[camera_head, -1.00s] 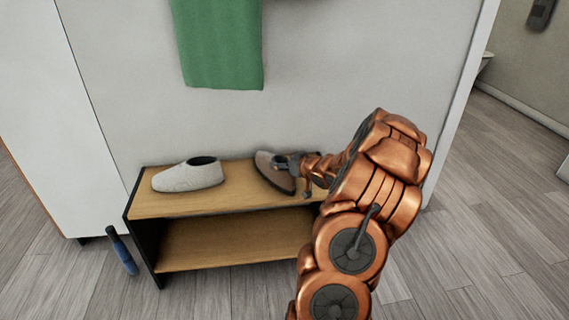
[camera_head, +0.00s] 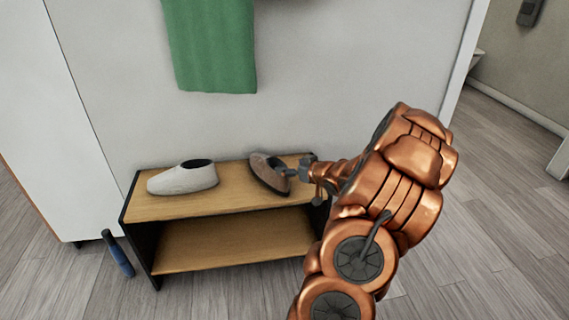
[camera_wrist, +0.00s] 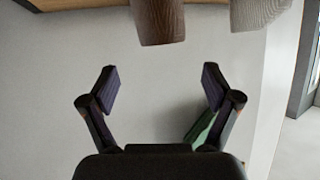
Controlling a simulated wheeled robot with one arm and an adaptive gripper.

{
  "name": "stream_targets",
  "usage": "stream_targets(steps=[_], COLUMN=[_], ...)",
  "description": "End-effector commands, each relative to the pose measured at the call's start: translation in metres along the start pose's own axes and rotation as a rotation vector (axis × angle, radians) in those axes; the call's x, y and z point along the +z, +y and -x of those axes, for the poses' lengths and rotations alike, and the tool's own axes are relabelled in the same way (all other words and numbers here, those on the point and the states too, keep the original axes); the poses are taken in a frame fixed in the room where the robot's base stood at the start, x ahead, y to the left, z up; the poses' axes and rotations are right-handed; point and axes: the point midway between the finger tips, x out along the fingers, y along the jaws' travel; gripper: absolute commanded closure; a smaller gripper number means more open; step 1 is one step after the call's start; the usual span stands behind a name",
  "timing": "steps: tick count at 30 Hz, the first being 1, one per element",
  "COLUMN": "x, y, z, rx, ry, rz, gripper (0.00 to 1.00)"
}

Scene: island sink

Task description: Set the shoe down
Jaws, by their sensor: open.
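The brown shoe (camera_head: 266,176) rests on the top board of a low wooden shoe rack (camera_head: 231,200), right of a light grey shoe (camera_head: 183,179). My gripper (camera_head: 291,170) is just right of the brown shoe, partly overlapping its edge in the head view. In the wrist view my gripper (camera_wrist: 160,86) is open with nothing between its fingers. The brown shoe (camera_wrist: 160,20) shows there at the top edge, beyond the fingertips and apart from them. The grey shoe (camera_wrist: 258,12) is at the top right. Both shoes are cut off in that view.
A green towel (camera_head: 212,45) hangs on the wall behind the rack. A blue-handled object (camera_head: 118,254) stands on the floor left of the rack. The lower board (camera_head: 225,240) is empty where visible. Open floor (camera_head: 485,200) lies to the right.

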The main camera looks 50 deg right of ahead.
Motion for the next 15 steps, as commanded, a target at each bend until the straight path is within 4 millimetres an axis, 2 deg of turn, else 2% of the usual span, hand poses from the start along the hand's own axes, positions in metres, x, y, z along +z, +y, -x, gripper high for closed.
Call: stream_targets(steps=[1, 6, 15], x=[-0.002, -0.001, 0.0], y=[0.001, 0.0, 0.0], z=[0.009, 0.029, 0.044], rx=[0.002, 0.001, 0.001], ry=[0.0, -0.001, -0.002], rz=[0.0, 0.0, 0.0], gripper=[0.12, 0.12, 0.12])
